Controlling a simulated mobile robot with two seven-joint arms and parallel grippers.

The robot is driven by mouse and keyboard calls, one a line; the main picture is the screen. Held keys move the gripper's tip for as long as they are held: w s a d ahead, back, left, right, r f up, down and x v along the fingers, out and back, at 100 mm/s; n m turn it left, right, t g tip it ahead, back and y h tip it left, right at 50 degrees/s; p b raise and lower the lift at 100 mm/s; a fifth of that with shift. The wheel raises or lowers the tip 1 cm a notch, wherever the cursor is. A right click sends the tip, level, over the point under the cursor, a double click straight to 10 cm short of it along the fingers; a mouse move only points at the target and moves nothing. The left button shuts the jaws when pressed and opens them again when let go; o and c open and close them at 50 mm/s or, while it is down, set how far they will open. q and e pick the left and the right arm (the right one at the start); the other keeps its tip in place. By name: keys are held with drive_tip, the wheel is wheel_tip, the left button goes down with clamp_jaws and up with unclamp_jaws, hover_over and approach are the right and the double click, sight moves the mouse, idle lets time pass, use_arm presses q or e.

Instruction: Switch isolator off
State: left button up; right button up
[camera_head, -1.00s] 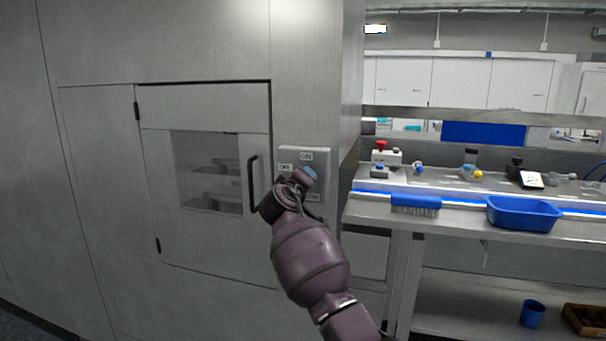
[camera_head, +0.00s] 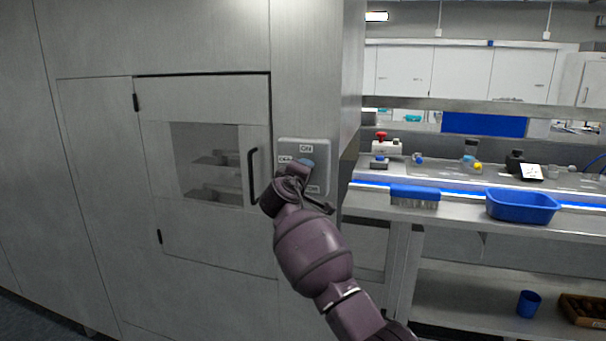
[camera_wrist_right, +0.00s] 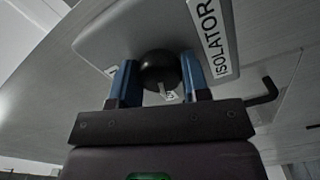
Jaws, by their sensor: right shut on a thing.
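The isolator is a grey panel (camera_head: 318,148) on the cabinet wall beside the door, with an ON label at its top and an OFF label at its left. In the right wrist view its black round knob (camera_wrist_right: 160,68) sits between the blue fingers of my right gripper (camera_wrist_right: 161,80), which is shut on it. An ISOLATOR label (camera_wrist_right: 211,35) shows next to the knob. In the head view my right gripper (camera_head: 306,166) covers the knob, so its pointer direction cannot be read there. My left gripper is not in view.
The cabinet door (camera_head: 205,230) with a window and black handle (camera_head: 252,175) is close left of my right gripper. To the right a metal bench holds a blue brush (camera_head: 414,194), a blue tray (camera_head: 522,207) and several small devices. A blue cup (camera_head: 529,304) stands below.

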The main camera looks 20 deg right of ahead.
drive_tip(key=o, duration=0.9)
drive_tip(key=b+v, duration=0.2)
drive_tip(key=v, duration=0.8)
drive_tip(key=shift+s+a, duration=0.25)
drive_tip(key=shift+s, duration=0.05)
